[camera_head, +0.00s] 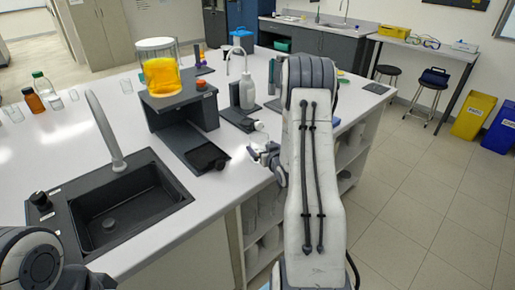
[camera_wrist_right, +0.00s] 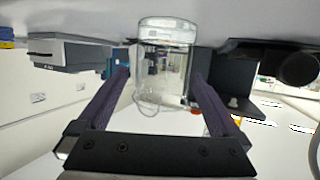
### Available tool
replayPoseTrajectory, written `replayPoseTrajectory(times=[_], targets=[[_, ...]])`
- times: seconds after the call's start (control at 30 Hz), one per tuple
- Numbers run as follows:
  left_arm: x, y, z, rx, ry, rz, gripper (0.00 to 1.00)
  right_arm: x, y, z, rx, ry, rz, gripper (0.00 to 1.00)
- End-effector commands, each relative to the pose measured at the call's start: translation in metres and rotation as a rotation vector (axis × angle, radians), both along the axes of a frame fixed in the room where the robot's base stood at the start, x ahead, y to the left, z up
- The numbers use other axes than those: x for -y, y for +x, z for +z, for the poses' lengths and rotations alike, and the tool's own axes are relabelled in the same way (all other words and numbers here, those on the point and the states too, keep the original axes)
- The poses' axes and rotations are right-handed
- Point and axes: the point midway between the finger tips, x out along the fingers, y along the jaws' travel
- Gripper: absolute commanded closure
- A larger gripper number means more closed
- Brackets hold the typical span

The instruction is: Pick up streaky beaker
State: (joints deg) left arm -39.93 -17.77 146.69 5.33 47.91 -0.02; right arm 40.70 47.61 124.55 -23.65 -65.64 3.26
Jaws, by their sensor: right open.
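A clear glass beaker (camera_wrist_right: 166,65) shows in the right wrist view, between the two dark purple fingers of my right gripper (camera_wrist_right: 160,85). It looks transparent with light and dark streaks, though these may be reflections. The fingers stand apart on either side of it, and I cannot tell whether they touch it. In the head view my right gripper (camera_head: 262,152) is at the counter's front edge, partly hidden by my own arm. The beaker is hard to make out there. Only a dark joint of my left arm shows at the lower left; its gripper is out of view.
A dark stand (camera_head: 180,108) holding a large container of orange liquid (camera_head: 160,76) is left of my right gripper. A white wash bottle (camera_head: 247,91) stands behind. A black sink (camera_head: 125,208) is at left. Brown bottle (camera_head: 33,101) and small glassware stand far left.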

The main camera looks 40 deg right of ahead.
Motion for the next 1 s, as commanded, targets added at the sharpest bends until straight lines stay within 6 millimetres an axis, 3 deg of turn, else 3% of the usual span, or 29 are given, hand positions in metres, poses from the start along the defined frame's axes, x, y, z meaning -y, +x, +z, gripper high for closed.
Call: replayPoseTrajectory(times=[0.5, 0.77, 0.97, 1.0], targets=[[0.000, 0.000, 0.022, 0.000, 0.000, 0.000, 0.50, 0.010, 0.053, -0.020, 0.000, 0.000, 0.004, 0.00], [0.000, 0.000, 0.021, 0.000, 0.000, 0.000, 0.50, 0.011, 0.055, -0.022, -0.001, 0.001, 0.004, 0.00], [0.000, 0.000, 0.021, 0.000, 0.000, 0.000, 0.50, 0.011, 0.054, -0.021, -0.001, 0.001, 0.004, 0.73], [0.000, 0.000, 0.021, 0.000, 0.000, 0.000, 0.50, 0.011, 0.055, -0.021, 0.001, 0.000, 0.003, 0.77]])
